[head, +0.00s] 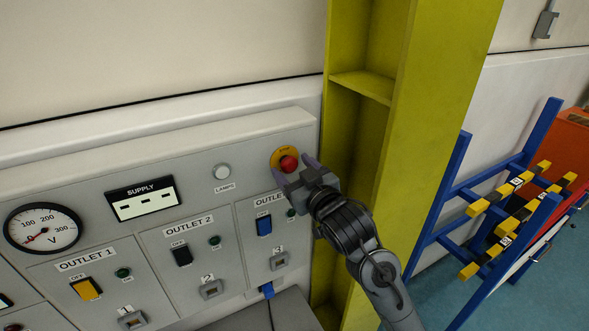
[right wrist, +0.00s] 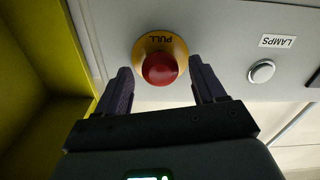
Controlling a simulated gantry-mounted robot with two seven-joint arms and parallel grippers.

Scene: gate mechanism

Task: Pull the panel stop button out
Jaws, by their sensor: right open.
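The panel stop button (head: 289,164) is a red mushroom knob on a yellow disc at the upper right of the grey panel. In the right wrist view the red knob (right wrist: 160,68) sits in front of the yellow disc marked PULL (right wrist: 166,41). My right gripper (head: 293,172) is at the button. In the right wrist view its two dark fingers (right wrist: 162,80) are open, one on each side of the knob, with visible gaps, so it is not gripped. My left gripper is not in view.
A yellow-green steel column (head: 432,130) stands just right of the panel, close to my right arm. The lamps button (head: 222,172), supply display (head: 143,198) and outlet switches (head: 182,256) are on the panel. A blue rack (head: 441,199) stands farther right.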

